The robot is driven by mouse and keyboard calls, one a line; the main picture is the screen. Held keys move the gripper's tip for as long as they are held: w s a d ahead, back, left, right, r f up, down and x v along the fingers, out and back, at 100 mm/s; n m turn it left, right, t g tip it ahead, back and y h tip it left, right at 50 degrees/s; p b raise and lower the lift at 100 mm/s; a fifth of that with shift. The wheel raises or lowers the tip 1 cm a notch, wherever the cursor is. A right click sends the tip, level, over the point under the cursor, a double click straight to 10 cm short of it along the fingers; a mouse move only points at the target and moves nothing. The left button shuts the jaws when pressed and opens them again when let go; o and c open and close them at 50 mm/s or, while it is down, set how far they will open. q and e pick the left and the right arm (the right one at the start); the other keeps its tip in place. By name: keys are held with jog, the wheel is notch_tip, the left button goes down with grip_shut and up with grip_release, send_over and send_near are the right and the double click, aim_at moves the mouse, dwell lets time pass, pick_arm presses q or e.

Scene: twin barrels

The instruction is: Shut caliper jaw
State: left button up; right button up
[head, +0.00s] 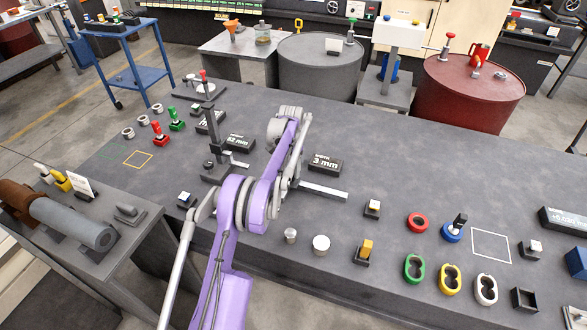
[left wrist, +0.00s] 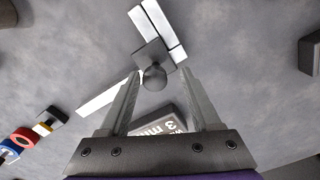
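The caliper's pale flat beam (head: 322,191) lies on the grey bench in the head view, its middle hidden behind my purple left arm. In the left wrist view the pale beam (left wrist: 100,97) runs behind my fingers, with a dark jaw block and round knob (left wrist: 154,76) in front of it. Light jaw pieces (left wrist: 163,28) extend beyond the block. My left gripper (left wrist: 158,71) is open, its fingers on either side of the knob with visible gaps. In the head view its fingers are hidden behind the arm. My right gripper is not in view.
A dark 3 mm block (head: 325,162) stands near the beam; it also shows between my fingers (left wrist: 158,122). A 52 mm block (head: 238,143) and a dark height stand (head: 208,130) are to the left. Coloured rings and small blocks line the bench's front right. The back right bench is clear.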

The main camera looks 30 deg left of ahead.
pick_arm(q)
jog(key=shift+d+r, duration=0.1)
jog(key=shift+d, duration=0.05)
notch_tip(320, 180, up, 11)
jog(key=shift+f+p, duration=0.2)
jog(key=shift+p, duration=0.1)
dwell(0.3)
dwell(0.6)
